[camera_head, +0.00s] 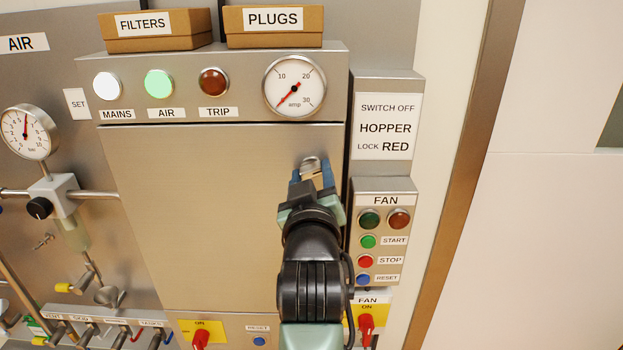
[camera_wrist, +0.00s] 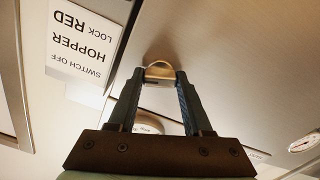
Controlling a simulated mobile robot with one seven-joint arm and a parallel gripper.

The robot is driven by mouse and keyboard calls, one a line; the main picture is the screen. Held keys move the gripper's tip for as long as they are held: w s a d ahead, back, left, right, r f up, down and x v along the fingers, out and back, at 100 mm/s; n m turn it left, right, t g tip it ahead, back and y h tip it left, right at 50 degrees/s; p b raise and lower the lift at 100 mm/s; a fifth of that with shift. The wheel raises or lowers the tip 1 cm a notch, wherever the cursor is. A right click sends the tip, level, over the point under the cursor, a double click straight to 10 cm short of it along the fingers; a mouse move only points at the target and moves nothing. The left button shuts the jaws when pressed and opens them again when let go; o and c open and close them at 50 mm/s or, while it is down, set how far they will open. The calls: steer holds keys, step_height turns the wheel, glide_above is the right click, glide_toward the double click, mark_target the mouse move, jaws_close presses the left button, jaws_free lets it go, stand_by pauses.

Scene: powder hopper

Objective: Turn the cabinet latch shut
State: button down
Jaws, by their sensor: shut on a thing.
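The cabinet latch (camera_head: 311,161) is a small rounded metal knob at the upper right of the plain grey cabinet door (camera_head: 215,220). In the wrist view the latch (camera_wrist: 160,69) shows as a bright rounded tip between the fingertips. My gripper (camera_head: 311,175) reaches up to it from below, its two dark blue fingers on either side. In the wrist view my gripper (camera_wrist: 159,82) is shut on the latch. The fingers hide part of the latch, and I cannot tell its exact turn angle. The door looks flush with its frame.
Above the door are three lamps and an amp gauge (camera_head: 294,88). A FAN button box (camera_head: 382,185) stands close to the right of my gripper. Air pipes and a bar gauge (camera_head: 28,132) are at the left.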

steer(key=n+b, duration=0.1)
steer(key=n, duration=0.6)
steer(key=shift+b, duration=0.4)
steer(key=n+b, duration=0.1)
steer(key=n, duration=0.5)
steer(key=shift+n, duration=0.3)
steer(key=shift+c, duration=1.6)
jaws_free()
steer(key=shift+s+b, duration=0.15)
steer(key=shift+b, duration=0.2)
steer(key=s+b, duration=0.4)
steer(key=s, duration=0.8)
steer(key=shift+s, duration=0.35)
